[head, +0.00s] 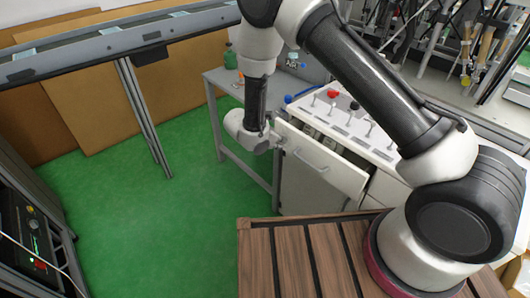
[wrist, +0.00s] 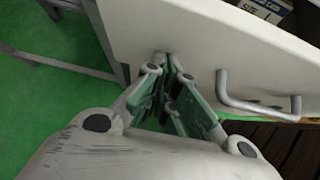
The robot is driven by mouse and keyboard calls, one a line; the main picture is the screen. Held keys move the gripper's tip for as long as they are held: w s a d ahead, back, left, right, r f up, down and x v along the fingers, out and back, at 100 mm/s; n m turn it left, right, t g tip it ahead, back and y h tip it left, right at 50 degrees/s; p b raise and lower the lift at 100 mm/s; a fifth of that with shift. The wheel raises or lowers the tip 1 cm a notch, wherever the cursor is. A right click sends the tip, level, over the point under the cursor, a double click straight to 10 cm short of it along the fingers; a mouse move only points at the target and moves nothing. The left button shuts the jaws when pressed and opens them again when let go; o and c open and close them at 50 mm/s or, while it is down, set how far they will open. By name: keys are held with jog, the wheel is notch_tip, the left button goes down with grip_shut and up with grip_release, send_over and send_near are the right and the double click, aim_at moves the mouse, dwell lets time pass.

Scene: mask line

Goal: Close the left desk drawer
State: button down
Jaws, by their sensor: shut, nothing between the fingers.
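The left desk drawer (head: 321,164) stands pulled out of the white desk, with boxes visible inside it. Its white front panel (wrist: 210,38) fills the upper part of the wrist view. A grey bar handle (wrist: 258,103) is on that panel, to the right of my fingers. My gripper (wrist: 167,68) is shut and empty, its fingertips at the panel's face left of the handle. I cannot tell whether they touch it. In the head view, my gripper (head: 276,141) is at the left end of the drawer front.
The white desktop (head: 345,120) carries several small upright levers and a red object (head: 333,93). A grey table (head: 226,79) stands behind, left of the desk. A slatted wooden surface (head: 290,262) lies in front. Green floor is open to the left.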

aim_at(290, 136)
jog(key=w+d, duration=0.1)
jog(key=d, duration=0.1)
jog(key=w+d, duration=0.2)
jog(key=shift+w+d, duration=0.3)
jog(key=shift+d, duration=0.05)
jog(key=shift+w+d, duration=0.15)
jog(key=shift+d, duration=0.05)
jog(key=shift+r, duration=0.1)
